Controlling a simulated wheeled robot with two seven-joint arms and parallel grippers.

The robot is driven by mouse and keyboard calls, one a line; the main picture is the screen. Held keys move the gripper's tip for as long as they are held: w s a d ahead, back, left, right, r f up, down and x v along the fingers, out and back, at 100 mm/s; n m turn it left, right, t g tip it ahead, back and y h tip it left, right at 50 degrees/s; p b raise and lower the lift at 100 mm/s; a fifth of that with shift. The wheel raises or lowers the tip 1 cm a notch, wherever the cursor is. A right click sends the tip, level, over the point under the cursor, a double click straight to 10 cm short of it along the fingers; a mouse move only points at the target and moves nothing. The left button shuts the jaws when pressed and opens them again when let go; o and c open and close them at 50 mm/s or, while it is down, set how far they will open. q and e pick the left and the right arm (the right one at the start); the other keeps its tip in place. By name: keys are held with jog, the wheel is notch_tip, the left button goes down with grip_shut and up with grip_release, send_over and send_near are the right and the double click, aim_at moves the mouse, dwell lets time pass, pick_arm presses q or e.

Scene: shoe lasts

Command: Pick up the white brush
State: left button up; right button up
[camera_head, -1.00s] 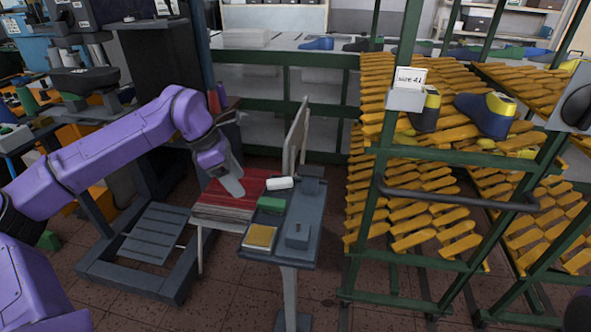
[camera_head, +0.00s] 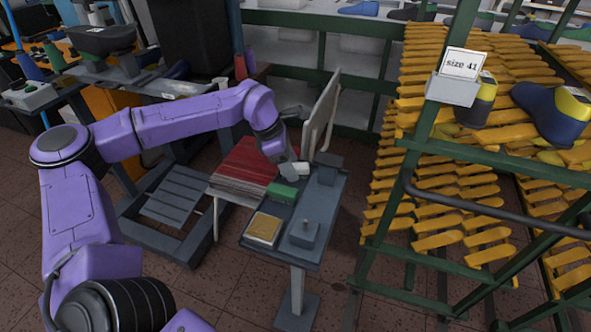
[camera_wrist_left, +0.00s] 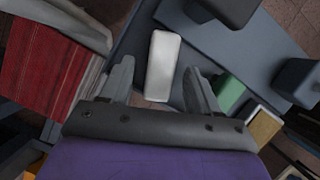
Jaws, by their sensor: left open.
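The white brush (camera_head: 301,168) lies at the back left of a small grey stand (camera_head: 325,224). In the head view my left gripper (camera_head: 288,171) partly covers it. In the left wrist view the white brush (camera_wrist_left: 162,62) shows as a pale rounded block. There my left gripper (camera_wrist_left: 158,85) is open, with one finger on each side of the brush's near end. A gap shows between the brush and each finger. I cannot tell how far the fingertips are above the stand. My right gripper is not in view.
A green block (camera_head: 282,193), a yellow-topped block (camera_head: 264,229) and a dark block with a peg (camera_head: 304,234) share the stand. A red stack (camera_head: 245,168) is to its left. An upright panel (camera_head: 320,115) stands behind. A green rack (camera_head: 420,150) is on the right.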

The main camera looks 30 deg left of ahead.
pick_arm(q)
jog(key=shift+w+d+f, duration=0.1)
jog(key=shift+d+f, duration=0.05)
jog(key=shift+f, duration=0.4)
jog(key=c, duration=1.1)
jog(key=shift+o, duration=0.2)
jog(key=shift+r, duration=0.65)
jog(key=s+a+r, duration=0.8)
jog(key=s+r, duration=0.3)
jog(key=shift+s+r, duration=0.25)
jog(key=shift+r, duration=0.15)
